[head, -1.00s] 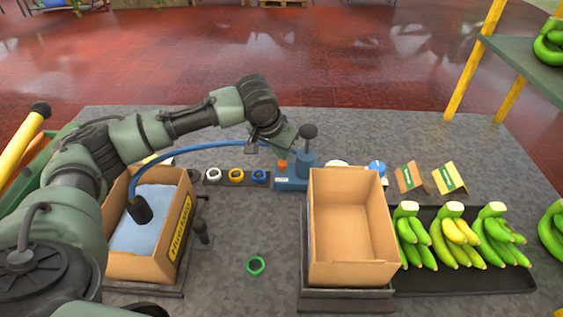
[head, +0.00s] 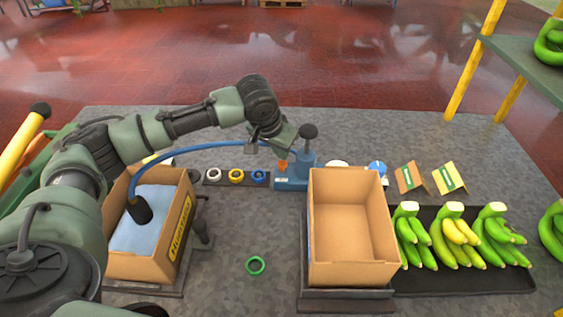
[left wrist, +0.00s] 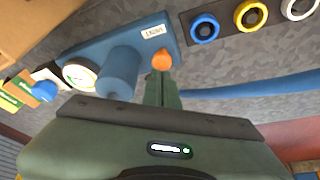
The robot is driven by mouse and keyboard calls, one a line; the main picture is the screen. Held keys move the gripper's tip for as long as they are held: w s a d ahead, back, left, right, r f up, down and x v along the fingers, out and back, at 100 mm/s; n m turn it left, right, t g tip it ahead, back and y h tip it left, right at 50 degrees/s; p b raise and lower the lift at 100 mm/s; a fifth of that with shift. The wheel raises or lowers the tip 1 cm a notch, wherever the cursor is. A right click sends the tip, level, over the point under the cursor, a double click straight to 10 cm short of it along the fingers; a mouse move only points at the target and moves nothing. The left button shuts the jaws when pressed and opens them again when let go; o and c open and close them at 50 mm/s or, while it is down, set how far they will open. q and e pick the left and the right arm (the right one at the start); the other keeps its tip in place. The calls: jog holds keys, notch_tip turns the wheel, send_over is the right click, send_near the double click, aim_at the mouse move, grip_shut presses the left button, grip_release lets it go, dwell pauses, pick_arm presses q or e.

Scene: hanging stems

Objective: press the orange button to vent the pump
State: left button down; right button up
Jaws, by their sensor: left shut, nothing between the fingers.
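The blue pump (head: 304,172) stands at the back middle of the table, with a dark knob on top. The orange button (head: 282,165) is on its left part. In the left wrist view the orange button (left wrist: 162,60) shows at the tips of my shut, empty left gripper (left wrist: 162,78). The fingers point at the button; I cannot tell whether they touch it. In the head view my left gripper (head: 284,152) is just above the button. A blue hose (head: 190,149) runs from the pump area to a dark nozzle (head: 139,210) over the left box. My right gripper is not in view.
A left box (head: 178,240) holds a pale blue liner, and an empty open box (head: 352,225) stands before the pump. Coloured rings (head: 237,175) sit left of the pump. Banana bunches (head: 455,240) fill a dark tray at right.

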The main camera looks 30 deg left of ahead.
aim_at(281, 164)
pick_arm(q)
jog(key=shift+f, duration=1.1)
dwell(1.3)
notch_tip(281, 164, up, 8)
jog(key=p, duration=0.9)
dwell(0.3)
jog(key=shift+s, duration=0.1)
